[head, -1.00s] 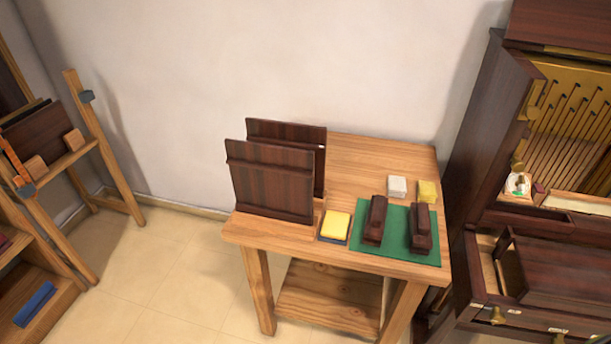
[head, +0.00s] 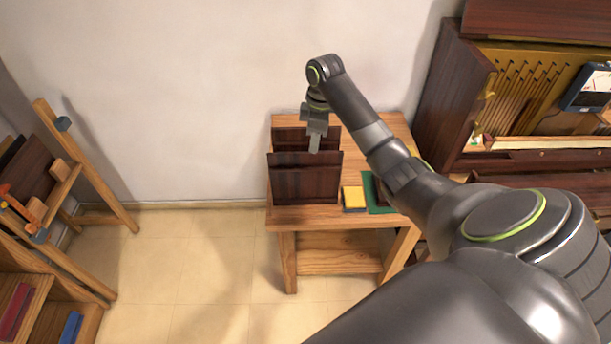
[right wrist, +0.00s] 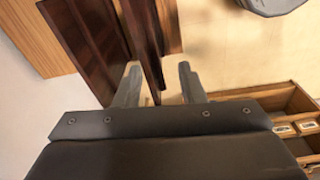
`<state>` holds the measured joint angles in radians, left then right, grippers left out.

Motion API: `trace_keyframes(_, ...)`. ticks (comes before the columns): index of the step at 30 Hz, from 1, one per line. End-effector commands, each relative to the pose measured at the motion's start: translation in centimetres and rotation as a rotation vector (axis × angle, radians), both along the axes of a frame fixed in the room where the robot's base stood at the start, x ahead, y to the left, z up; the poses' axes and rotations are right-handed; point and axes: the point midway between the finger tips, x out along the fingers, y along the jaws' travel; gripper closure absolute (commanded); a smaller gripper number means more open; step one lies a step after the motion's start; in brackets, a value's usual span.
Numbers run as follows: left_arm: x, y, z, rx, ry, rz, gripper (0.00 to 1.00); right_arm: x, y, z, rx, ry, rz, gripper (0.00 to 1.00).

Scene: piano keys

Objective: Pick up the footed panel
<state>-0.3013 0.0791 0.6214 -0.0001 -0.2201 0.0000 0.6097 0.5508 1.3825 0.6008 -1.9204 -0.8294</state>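Two dark brown wooden panels stand upright on the wooden table, a front panel (head: 305,185) and a back panel (head: 290,137) partly hidden behind it. No feet show clearly, so I cannot tell which is the footed one. My right gripper (head: 315,147) points down at the top of the panels. In the right wrist view its two fingers (right wrist: 159,85) are apart, with the edge of a dark panel (right wrist: 142,45) reaching into the gap between them. Another dark panel face (right wrist: 88,35) lies to the left. My left gripper is not in view.
A dark cabinet (head: 452,95) stands at right. A wooden rack (head: 85,165) stands at left. The floor between is clear.

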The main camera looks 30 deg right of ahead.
Motion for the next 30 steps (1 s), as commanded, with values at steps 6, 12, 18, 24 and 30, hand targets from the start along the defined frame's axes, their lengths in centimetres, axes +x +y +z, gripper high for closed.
trace_keyframes(6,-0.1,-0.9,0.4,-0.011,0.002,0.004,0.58,2.4,-1.0,6.6,0.032,0.003,0.099,0.64)
trace_keyframes(12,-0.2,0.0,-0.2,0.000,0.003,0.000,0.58,2.7,-1.1,7.1,0.040,0.006,0.121,0.64)
trace_keyframes(18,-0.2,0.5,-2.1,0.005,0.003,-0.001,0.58,2.8,-0.9,5.0,0.039,0.005,0.120,0.64)
trace_keyframes(24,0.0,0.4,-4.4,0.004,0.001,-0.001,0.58,3.0,-0.7,2.7,0.039,0.004,0.119,0.64)
trace_keyframes(30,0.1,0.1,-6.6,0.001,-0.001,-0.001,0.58,3.1,-0.5,0.5,0.039,0.004,0.119,0.64)
